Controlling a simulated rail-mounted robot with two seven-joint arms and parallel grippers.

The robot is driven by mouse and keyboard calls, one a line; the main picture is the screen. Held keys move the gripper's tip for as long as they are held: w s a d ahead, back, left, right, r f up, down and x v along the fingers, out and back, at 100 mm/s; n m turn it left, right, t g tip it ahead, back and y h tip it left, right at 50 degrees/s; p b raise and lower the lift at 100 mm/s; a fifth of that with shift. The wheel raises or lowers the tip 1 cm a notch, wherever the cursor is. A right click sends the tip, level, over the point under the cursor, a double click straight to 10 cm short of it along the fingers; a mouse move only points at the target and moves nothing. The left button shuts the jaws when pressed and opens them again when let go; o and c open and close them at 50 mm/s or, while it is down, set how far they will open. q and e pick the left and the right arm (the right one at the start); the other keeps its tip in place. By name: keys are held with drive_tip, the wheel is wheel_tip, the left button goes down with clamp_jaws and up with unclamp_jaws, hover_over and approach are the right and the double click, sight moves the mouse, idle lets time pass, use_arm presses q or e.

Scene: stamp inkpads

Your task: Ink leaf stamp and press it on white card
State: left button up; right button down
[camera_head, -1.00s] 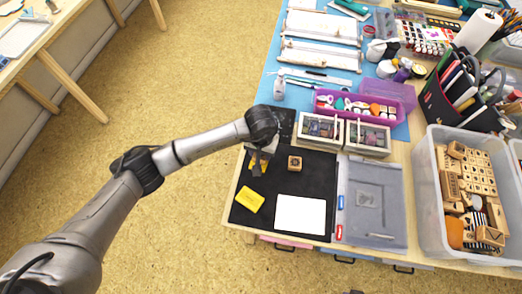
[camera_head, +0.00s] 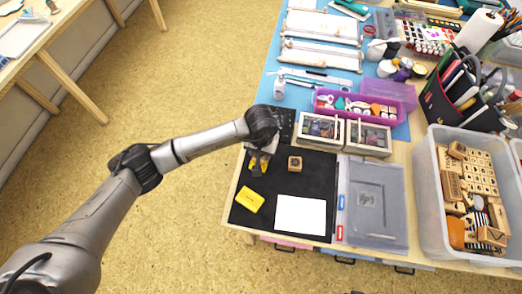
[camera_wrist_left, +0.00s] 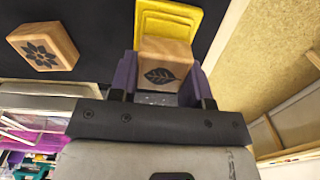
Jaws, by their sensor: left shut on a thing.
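My left gripper (camera_head: 259,164) is over the black mat's upper left part. In the left wrist view its purple-dark fingers (camera_wrist_left: 159,78) are shut on the leaf stamp (camera_wrist_left: 165,65), a wooden block with a dark leaf picture on top. A yellow inkpad (camera_wrist_left: 171,17) lies just beyond and partly under the stamp; whether they touch is unclear. Some yellow also shows around the fingers in the head view. A flat yellow piece with dark print (camera_head: 250,200) lies nearer the mat's front left. The white card (camera_head: 300,215) lies flat and looks blank. My right gripper is not seen.
A flower stamp (camera_head: 295,163) stands right of my gripper and shows in the left wrist view (camera_wrist_left: 43,47). Two compartment boxes (camera_head: 345,134) stand behind. A grey case (camera_head: 372,203) borders the black mat (camera_head: 270,223). A clear bin (camera_head: 428,205) holds several stamps.

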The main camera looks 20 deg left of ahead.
use_arm(q)
drive_tip(key=shift+f, duration=0.1)
idle(0.3)
drive_tip(key=shift+r, duration=0.25)
drive_tip(key=shift+r, duration=0.4)
drive_tip(key=shift+r+p, duration=1.5)
drive_tip(key=shift+r, duration=1.3)
